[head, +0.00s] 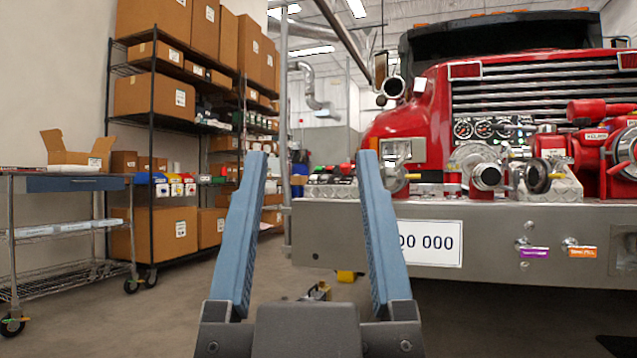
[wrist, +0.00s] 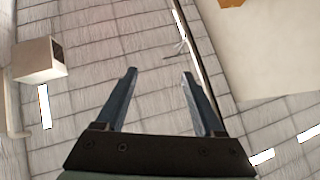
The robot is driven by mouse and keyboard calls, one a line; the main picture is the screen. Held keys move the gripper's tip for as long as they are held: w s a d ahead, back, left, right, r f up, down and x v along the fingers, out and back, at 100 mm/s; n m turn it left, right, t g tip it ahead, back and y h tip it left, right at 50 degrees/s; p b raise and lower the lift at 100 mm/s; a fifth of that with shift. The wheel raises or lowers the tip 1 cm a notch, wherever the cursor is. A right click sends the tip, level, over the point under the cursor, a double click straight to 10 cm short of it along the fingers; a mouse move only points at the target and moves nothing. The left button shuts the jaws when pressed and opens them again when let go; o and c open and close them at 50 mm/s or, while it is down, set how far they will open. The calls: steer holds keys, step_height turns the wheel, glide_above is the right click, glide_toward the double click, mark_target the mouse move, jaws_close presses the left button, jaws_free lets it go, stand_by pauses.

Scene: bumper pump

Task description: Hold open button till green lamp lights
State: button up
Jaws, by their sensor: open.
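My gripper (head: 312,165) is in the middle of the head view, its two blue fingers apart with nothing between them. In the wrist view my gripper (wrist: 159,75) is also open and empty, pointing up at the ceiling. A red fire truck (head: 420,115) stands at the right of the head view, with pump fittings and gauges (head: 484,129) above its grey bumper (head: 380,222). I cannot make out an open button or a green lamp in either view. Part of the bumper is hidden behind my right finger.
A white plate (head: 430,243) with numbers is on the bumper. Small valves with a purple tag (head: 534,253) and an orange tag (head: 581,252) sit right of it. A shelf rack (head: 152,150) with boxes and a metal cart (head: 70,185) stand at left. Floor between is mostly clear.

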stand_by(0.4)
jaws_close()
stand_by(1.6)
